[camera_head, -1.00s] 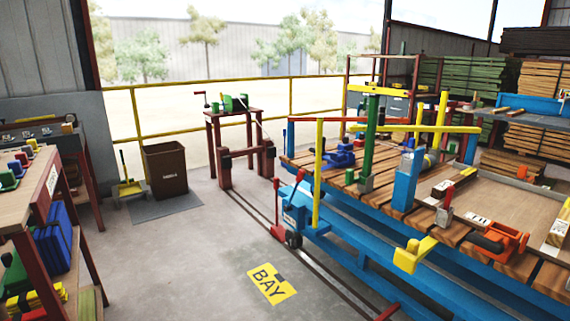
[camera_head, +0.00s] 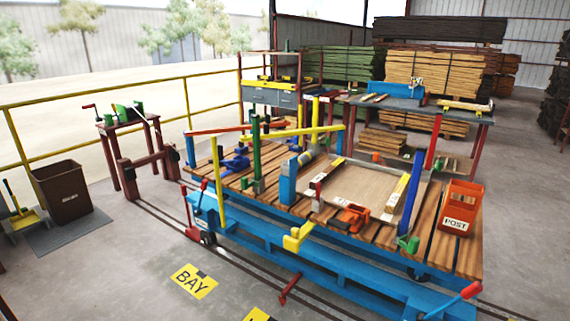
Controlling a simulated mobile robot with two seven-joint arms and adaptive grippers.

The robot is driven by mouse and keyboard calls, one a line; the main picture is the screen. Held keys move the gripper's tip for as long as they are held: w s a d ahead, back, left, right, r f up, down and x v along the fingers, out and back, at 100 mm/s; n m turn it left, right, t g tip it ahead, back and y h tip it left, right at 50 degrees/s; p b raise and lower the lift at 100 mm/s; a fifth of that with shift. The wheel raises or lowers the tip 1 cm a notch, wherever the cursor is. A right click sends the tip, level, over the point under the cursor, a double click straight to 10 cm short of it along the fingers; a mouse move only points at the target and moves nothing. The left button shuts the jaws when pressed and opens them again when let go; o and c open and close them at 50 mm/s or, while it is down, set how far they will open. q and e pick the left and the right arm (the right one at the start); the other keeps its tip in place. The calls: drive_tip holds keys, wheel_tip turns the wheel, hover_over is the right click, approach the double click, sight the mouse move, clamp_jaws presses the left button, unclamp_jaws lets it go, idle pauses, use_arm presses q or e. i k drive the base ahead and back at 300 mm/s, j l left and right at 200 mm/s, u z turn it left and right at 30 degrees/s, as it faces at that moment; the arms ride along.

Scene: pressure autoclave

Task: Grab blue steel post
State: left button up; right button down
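Several blue uprights show on the wooden-slatted blue cart (camera_head: 455,250); I cannot tell which one is the blue steel post. A tall, slightly tilted blue post (camera_head: 411,194) stands at the right of the cart's panel, with a green piece (camera_head: 408,244) at its foot. A shorter, thick blue post (camera_head: 288,182) stands near the middle. A thin blue post (camera_head: 190,151) is at the far left corner. Neither of my grippers is in view.
An orange bin labelled POST (camera_head: 460,207) stands on the cart's right end. A yellow block (camera_head: 297,237) juts from the front side. A brown bin (camera_head: 65,191) and a yellow railing (camera_head: 95,95) are at left. The floor in front is mostly clear, with rails.

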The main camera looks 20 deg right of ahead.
sight(420, 152)
drive_tip(key=z, duration=1.5)
drive_tip(key=i+j+z, duration=0.2)
drive_tip(key=i+j, duration=0.15)
drive_tip(key=i, duration=0.3)
drive_tip(key=i+j+z, duration=0.2)
drive_tip(key=i+j, duration=0.3)
drive_tip(key=i, duration=0.1)
